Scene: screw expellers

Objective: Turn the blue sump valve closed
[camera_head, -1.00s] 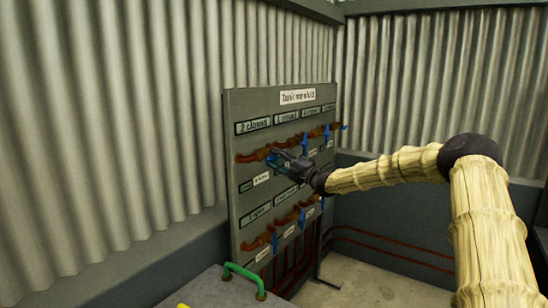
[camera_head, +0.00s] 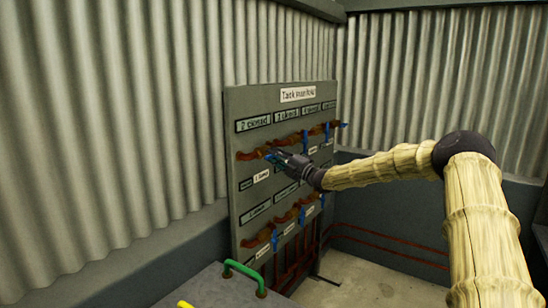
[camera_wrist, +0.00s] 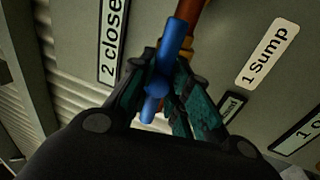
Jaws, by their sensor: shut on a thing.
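The blue sump valve handle (camera_wrist: 172,42) lies between the fingers of my gripper (camera_wrist: 160,78) in the wrist view. The fingers are shut on it, one on each side. The handle runs nearly in line with the brown pipe behind it. The label "1 Sump" (camera_wrist: 268,52) is to its right, and a "2 close…" label (camera_wrist: 112,40) is to its left. In the head view my gripper (camera_head: 279,158) is at the upper-left valve of the board. It covers most of that handle there.
The grey manifold board (camera_head: 247,103) carries two rows of valves. A neighbouring blue handle (camera_head: 305,141) is just right of my gripper, and another (camera_head: 275,242) hangs in the lower row. A grey box with a green handle (camera_head: 245,275) stands in front. Corrugated walls are behind and at left.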

